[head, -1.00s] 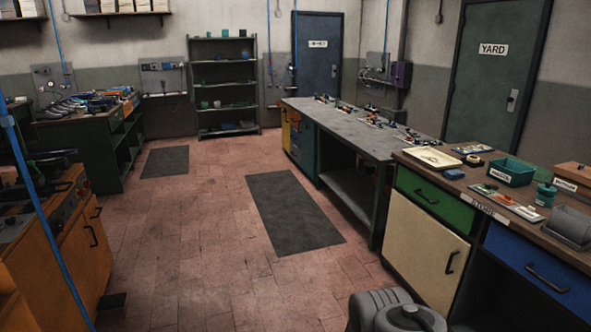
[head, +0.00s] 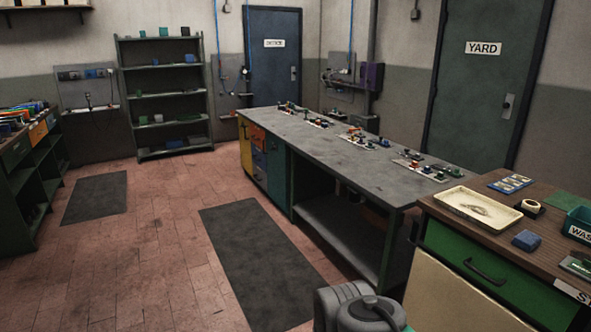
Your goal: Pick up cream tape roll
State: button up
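A small roll (head: 531,208), cream on top with a dark side, lies on the wooden top of the bench at the right. It looks like the cream tape roll. It lies just right of a cream tray (head: 462,200) and behind a blue block (head: 526,240). A grey part of my arm shows at the bottom of the head view, in front of the bench and apart from the roll. My gripper is not in view, so its state does not show.
The bench has a green drawer (head: 470,268) and a green bin (head: 580,226) at the right edge. A long grey workbench (head: 350,155) with several small parts stands beyond. Open tiled floor (head: 150,250) with dark mats (head: 262,262) lies to the left.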

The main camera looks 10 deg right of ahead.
aim_at(530, 207)
jog(key=z, duration=0.65)
jog(key=i, duration=1.45)
jog(key=z, duration=1.35)
jog(key=i, duration=1.05)
jog(key=z, duration=0.15)
